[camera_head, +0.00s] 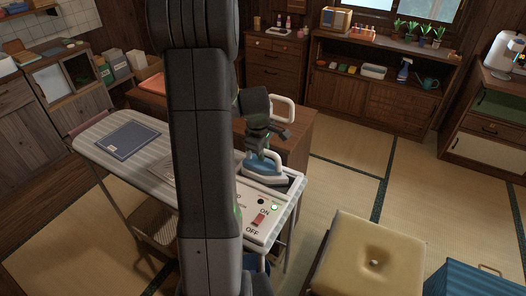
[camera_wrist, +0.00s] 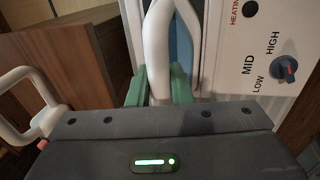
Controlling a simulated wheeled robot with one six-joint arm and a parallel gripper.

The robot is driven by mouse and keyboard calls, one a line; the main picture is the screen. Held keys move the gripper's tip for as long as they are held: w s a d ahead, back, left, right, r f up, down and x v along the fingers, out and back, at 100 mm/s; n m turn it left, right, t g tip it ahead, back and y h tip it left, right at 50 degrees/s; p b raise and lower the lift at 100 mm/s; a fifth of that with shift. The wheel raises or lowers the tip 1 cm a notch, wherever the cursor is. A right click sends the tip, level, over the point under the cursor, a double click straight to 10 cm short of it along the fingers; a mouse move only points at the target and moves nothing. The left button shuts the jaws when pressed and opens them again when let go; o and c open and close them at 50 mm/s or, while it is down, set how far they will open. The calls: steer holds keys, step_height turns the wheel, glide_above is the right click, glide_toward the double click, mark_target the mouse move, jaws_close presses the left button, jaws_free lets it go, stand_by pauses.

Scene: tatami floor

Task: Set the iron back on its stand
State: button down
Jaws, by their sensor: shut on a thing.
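The iron (camera_head: 262,170), blue with a pale handle, is at the right end of the striped ironing board. It is over or in a dark recessed stand (camera_head: 292,184) beside the white control panel (camera_head: 257,232). I cannot tell whether its sole touches the stand. My gripper (camera_head: 262,148) reaches down from above onto the iron. In the wrist view, its green fingers (camera_wrist: 160,88) are shut on the white handle of the iron (camera_wrist: 157,45), with a strip of the blue body behind. My arm hides part of the board.
The ironing board (camera_head: 100,135) holds a folded dark blue cloth (camera_head: 128,139). A cushioned stool (camera_head: 365,262) and blue crate (camera_head: 470,280) stand front right. Tatami beyond is clear.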

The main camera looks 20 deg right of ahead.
steer(key=c, duration=1.3)
jaws_free()
step_height(320, 180, up, 12)
steer(key=s+a, duration=0.1)
steer(key=shift+s+a, duration=0.3)
steer(key=shift+a, duration=0.1)
glide_above(259, 168)
steer(key=w+d, duration=0.2)
step_height(259, 168, down, 11)
steer(key=shift+s+f, duration=0.1)
steer(key=shift+f, duration=0.1)
steer(key=shift+r, duration=0.65)
steer(key=shift+s, duration=0.1)
